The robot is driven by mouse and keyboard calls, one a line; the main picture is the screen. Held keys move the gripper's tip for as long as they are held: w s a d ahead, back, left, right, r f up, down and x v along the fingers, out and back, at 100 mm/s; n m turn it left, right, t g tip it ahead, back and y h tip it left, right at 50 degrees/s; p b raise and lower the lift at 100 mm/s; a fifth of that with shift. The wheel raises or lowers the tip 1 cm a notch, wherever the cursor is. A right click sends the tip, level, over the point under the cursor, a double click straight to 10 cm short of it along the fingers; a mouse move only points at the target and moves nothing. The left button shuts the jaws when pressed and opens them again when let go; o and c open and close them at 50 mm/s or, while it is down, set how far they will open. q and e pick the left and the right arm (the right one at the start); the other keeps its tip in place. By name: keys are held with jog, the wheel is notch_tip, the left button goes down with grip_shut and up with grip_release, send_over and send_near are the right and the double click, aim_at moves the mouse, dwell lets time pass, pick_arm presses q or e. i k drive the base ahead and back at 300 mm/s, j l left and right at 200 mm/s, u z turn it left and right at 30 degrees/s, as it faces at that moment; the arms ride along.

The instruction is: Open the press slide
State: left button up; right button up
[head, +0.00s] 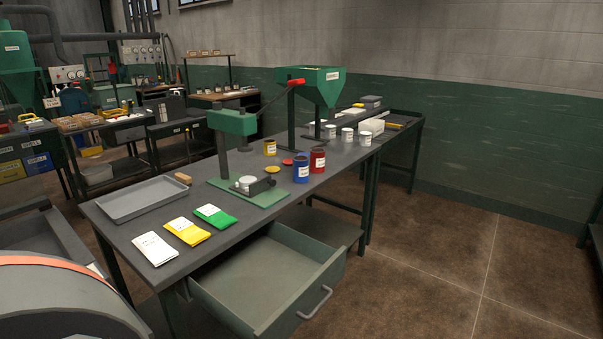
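A green press stands on the dark grey workbench (150,215), with its green head (233,121) on a dark upright post. A lever runs up from the head to the right and ends in a red grip (296,82). On the press's green base plate (262,197) sits a small dark slide (262,187) with a pale round piece (246,182) on it. The slide lies low at the front of the post; its exact position is too small to tell. Neither of my grippers is in view.
An open drawer (313,302) juts out from the bench front. A grey tray (148,199), sample bags (185,231) and a red jar (317,160) surround the press. A green hopper (322,84) stands behind. Open floor (440,270) lies right; a rounded grey body (50,300) fills the lower left.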

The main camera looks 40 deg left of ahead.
aim_at(254, 188)
jog(key=u, duration=1.45)
jog(key=i+l+u, duration=0.1)
jog(key=l, duration=0.35)
jog(key=i+l+u, duration=0.1)
jog(key=i+l, duration=0.2)
jog(key=l, duration=0.2)
jog(key=i+l+u, duration=0.15)
jog(key=l, duration=0.35)
jog(key=i+l+u, duration=0.1)
jog(key=l, duration=0.4)
jog(key=i+l+u, duration=0.1)
jog(key=i+l, duration=0.15)
jog(key=l, duration=0.3)
jog(key=i+l+u, duration=0.1)
jog(key=l, duration=0.45)
jog(key=i+l+u, duration=0.1)
jog(key=l, duration=0.4)
jog(key=i+l+u, duration=0.15)
jog(key=l, duration=0.45)
